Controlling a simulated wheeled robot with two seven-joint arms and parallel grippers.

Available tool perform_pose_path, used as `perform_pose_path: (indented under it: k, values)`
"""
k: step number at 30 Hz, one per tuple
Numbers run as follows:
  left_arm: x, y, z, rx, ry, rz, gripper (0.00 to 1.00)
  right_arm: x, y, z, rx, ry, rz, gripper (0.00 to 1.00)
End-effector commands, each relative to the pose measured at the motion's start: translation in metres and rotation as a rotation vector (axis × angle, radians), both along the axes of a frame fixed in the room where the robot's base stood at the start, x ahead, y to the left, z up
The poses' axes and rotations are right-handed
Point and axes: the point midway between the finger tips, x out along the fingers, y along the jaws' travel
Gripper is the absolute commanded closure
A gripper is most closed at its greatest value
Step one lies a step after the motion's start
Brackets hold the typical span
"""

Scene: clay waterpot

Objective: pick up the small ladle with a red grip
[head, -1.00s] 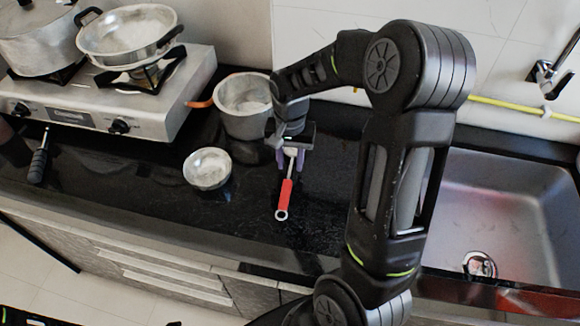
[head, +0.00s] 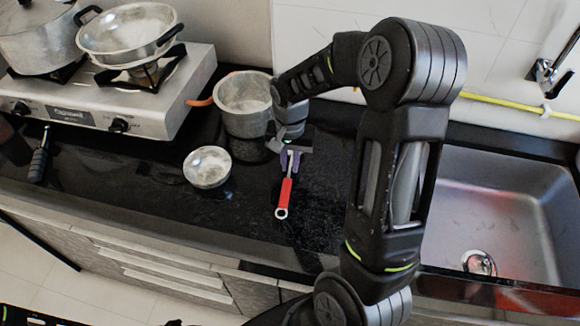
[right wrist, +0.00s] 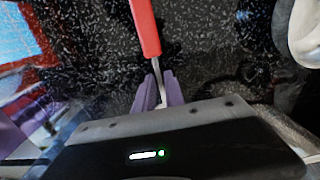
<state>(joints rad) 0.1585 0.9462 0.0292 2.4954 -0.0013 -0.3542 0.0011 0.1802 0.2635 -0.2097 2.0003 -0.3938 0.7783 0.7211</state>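The small ladle with a red grip (head: 284,193) is over the black counter, its grip pointing toward the front edge and ending in a ring. Its red grip also shows in the right wrist view (right wrist: 145,27). My right gripper (head: 290,163) comes down from behind it, with purple fingers on both sides of the thin metal shaft. In the right wrist view the fingers (right wrist: 160,84) are close together around the shaft, just beyond the red grip. The ladle's bowl is hidden by my gripper. I cannot tell whether the ladle touches the counter. My left gripper is not in view.
A metal pot (head: 244,118) stands just left of my right gripper. A small metal bowl (head: 207,168) is left of the ladle. The stove (head: 75,115) with pans is at the left, the sink (head: 497,200) at the right. Counter in front of the ladle is clear.

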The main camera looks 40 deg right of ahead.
Motion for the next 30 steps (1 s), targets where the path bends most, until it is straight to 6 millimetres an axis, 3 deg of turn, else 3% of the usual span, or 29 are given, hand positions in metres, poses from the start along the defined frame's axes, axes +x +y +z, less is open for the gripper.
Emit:
perform_pose_path:
  k: [5, 24, 30]
  values:
    - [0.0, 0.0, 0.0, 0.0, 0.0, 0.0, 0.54, 0.0, 0.0, 0.0, 0.0, 0.0, 0.0, 1.0]
    - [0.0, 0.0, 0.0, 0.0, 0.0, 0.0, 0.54, 0.0, 0.0, 0.001, -0.001, -0.001, 0.0, 1.0]
    - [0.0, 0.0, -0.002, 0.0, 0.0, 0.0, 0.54, 0.001, 0.0, 0.018, -0.002, -0.004, 0.0, 1.0]
